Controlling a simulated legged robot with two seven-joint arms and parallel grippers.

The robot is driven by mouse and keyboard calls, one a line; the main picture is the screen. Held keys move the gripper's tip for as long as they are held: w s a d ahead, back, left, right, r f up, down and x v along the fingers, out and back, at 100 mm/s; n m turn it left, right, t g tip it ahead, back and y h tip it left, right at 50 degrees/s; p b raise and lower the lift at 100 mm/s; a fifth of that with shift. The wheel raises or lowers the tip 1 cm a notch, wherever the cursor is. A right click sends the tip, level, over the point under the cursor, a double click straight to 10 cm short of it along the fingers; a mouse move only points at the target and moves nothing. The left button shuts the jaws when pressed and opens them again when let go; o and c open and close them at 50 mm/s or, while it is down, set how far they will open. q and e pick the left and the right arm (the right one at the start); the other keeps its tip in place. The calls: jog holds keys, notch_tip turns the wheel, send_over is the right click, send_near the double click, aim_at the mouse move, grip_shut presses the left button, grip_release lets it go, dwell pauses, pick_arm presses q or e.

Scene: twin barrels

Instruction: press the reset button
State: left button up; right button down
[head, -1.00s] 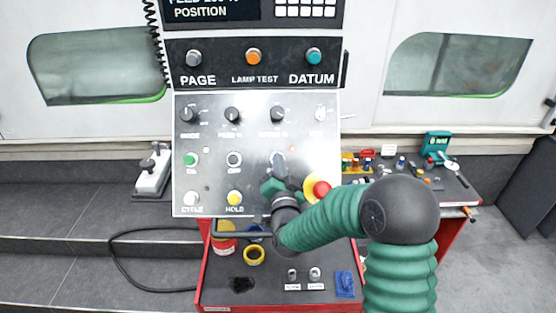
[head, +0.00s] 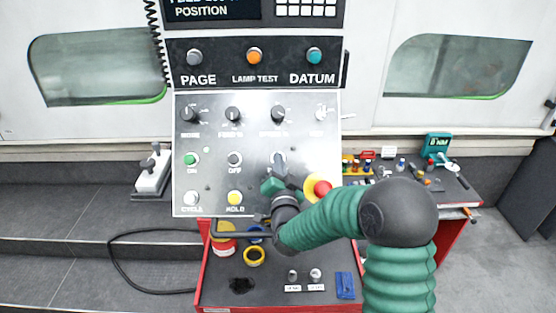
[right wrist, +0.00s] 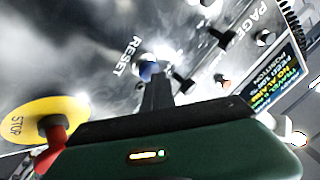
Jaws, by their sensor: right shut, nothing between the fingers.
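The reset button is a small blue button (right wrist: 150,67) beside the white RESET lettering on the grey panel (head: 218,180), seen in the right wrist view. In the head view my right gripper hides it. My right gripper (head: 279,161) is shut and empty, its dark fingers pointing at the panel. In the right wrist view its fingertips (right wrist: 154,82) overlap the lower edge of the blue button; they look to be at it, but I cannot tell how far it is pressed. My left gripper is not in view.
A red stop button (head: 322,188) on a yellow disc sits close right of my right gripper. The yellow HOLD button (head: 235,198) and the OFF button (head: 235,159) are to the left. A red-edged tray (head: 220,296) lies below the panel.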

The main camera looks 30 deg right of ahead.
dwell(0.3)
jog(key=shift+s+a+r, duration=0.3)
jog(key=shift+s+r, duration=0.2)
jog(key=shift+s, duration=0.1)
jog(key=s+a+r+p, duration=0.2)
jog(key=s+r, duration=0.1)
jog(key=shift+s+a, duration=0.1)
jog(key=shift+s, duration=0.15)
jog(key=shift+w, duration=0.15)
dwell(0.4)
